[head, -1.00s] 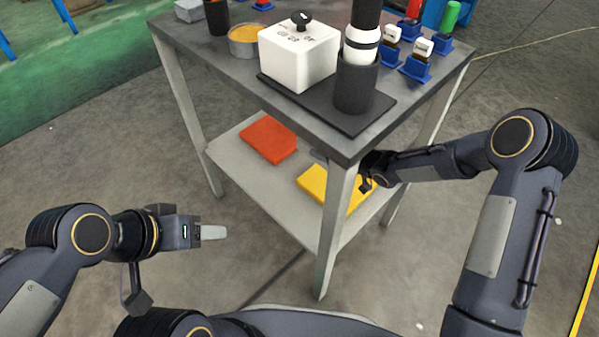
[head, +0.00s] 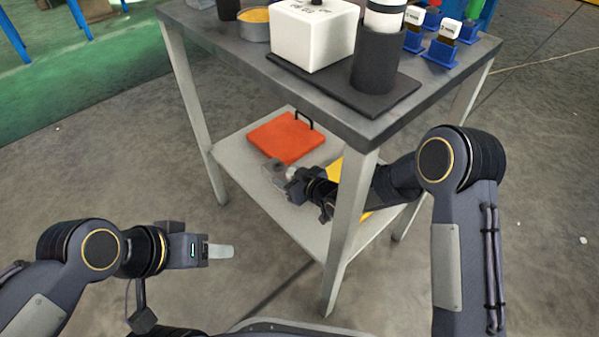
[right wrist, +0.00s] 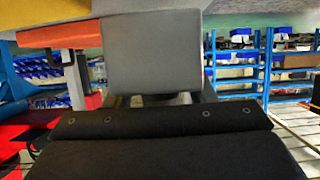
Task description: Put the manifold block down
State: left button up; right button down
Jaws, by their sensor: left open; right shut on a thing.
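The manifold block (right wrist: 150,52) is a plain grey block that fills the upper middle of the right wrist view, held at my right gripper. In the head view my right gripper (head: 279,174) is shut on it, between the table's legs above the lower shelf (head: 232,158). The block is small and partly hidden there, and I cannot tell whether it touches the shelf. An orange pad (head: 283,138) with a black handle lies just behind the gripper. A yellow pad (head: 335,170) is mostly hidden by my right arm. My left gripper (head: 222,251) is open and empty, left of the table.
The table's top (head: 205,38) carries a white box (head: 312,38), a dark cylinder (head: 376,62) on a black mat, a round tin (head: 254,28) and blue holders (head: 441,53). A front leg (head: 346,235) stands close to my right arm. The shelf's left front part is bare.

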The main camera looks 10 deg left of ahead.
jog(key=shift+a+f, duration=0.15)
jog(key=shift+a, duration=0.15)
jog(key=f, duration=0.1)
jog(key=f+b, duration=0.2)
jog(key=shift+a+f, duration=0.25)
jog(key=shift+f, duration=0.05)
jog(key=c, duration=0.6)
grip_release()
jog(key=shift+s+f, duration=0.15)
jog(key=shift+f, duration=0.1)
jog(key=shift+r, duration=0.1)
